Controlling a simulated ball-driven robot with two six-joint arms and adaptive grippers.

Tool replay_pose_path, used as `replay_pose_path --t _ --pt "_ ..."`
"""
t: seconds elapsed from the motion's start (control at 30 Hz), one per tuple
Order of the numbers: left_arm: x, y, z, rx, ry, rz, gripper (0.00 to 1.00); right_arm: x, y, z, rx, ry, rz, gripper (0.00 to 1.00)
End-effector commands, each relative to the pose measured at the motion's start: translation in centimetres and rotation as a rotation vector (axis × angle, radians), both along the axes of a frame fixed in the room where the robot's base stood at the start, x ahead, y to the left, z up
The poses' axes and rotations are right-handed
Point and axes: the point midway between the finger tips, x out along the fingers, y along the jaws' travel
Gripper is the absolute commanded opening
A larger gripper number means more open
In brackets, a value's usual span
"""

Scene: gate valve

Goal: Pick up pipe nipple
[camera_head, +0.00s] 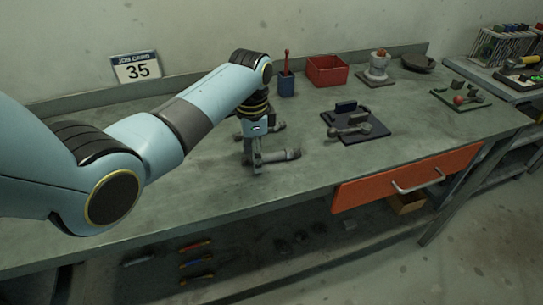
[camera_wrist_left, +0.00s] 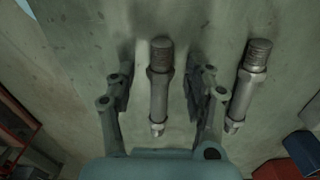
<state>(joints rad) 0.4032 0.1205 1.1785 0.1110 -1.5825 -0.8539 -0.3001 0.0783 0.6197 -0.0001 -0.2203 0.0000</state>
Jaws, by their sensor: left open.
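Two grey metal pipe pieces that look like nipples lie on the workbench, each with a threaded end. One pipe nipple (camera_wrist_left: 159,92) lies lengthwise between the fingers of my left gripper (camera_wrist_left: 160,82) in the left wrist view, with a gap on both sides. The second nipple (camera_wrist_left: 245,92) lies to the right, outside the right finger. In the head view my left gripper (camera_head: 252,153) points down at the bench, open. The near nipple (camera_head: 284,155) extends right from it; the other (camera_head: 276,127) is partly hidden behind the gripper. My right gripper is out of view.
The workbench (camera_head: 215,185) is clear in front of the gripper. A dark mat (camera_head: 370,136) with metal parts lies to the right. An orange drawer (camera_head: 400,178) hangs at the front edge.

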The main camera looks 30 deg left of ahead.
Motion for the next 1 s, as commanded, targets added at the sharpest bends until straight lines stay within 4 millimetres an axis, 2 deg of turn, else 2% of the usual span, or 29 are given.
replay_pose_path --t 0.13,0.53,0.83,1.0 --pt "0.0 0.0 0.0 0.0 0.0 0.0 0.52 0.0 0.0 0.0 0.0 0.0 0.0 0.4" --pt "0.0 0.0 0.1 0.0 0.0 0.001 0.0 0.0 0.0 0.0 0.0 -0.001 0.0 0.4" --pt "0.1 0.0 0.2 0.001 -0.002 0.001 0.0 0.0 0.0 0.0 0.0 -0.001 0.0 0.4" --pt "0.1 0.0 1.4 0.001 -0.004 0.001 0.0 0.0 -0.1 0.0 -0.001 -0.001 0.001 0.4"
